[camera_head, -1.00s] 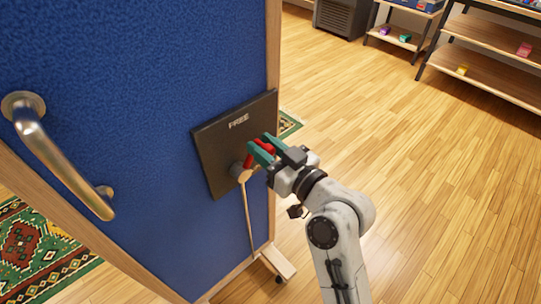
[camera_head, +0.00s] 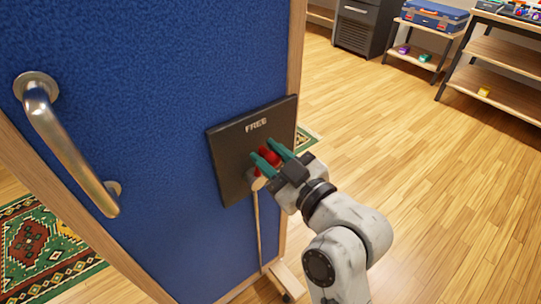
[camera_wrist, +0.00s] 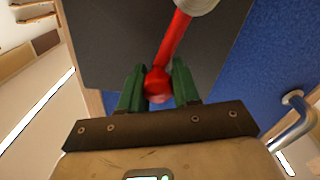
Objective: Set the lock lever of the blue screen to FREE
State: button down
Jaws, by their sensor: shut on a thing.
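The blue screen (camera_head: 170,150) fills the left of the head view, with a wooden frame. A dark lock plate (camera_head: 229,160) on it bears the word FREE (camera_head: 256,125) near its top edge. The red lock lever (camera_head: 268,158) is on the plate, its pivot near the plate's lower part. In the wrist view the lever (camera_wrist: 175,42) runs from a pale pivot to a rounded red end between my fingers. My gripper (camera_head: 269,154) has green fingers and is shut on that red end, in front of the plate. The fingers partly hide the lever in the head view.
A metal handle (camera_head: 68,145) sticks out from the screen at the left. A thin rod (camera_head: 258,230) runs down below the pivot to the screen's foot (camera_head: 287,279). Shelves (camera_head: 505,90) stand at the back right. The wooden floor (camera_head: 400,150) right of the screen is clear.

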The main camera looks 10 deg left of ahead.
jog(key=shift+d+f, duration=0.1)
jog(key=shift+f, duration=0.05)
jog(key=c, duration=0.9)
grip_release()
jog(key=shift+o, duration=0.2)
jog(key=v, duration=1.1)
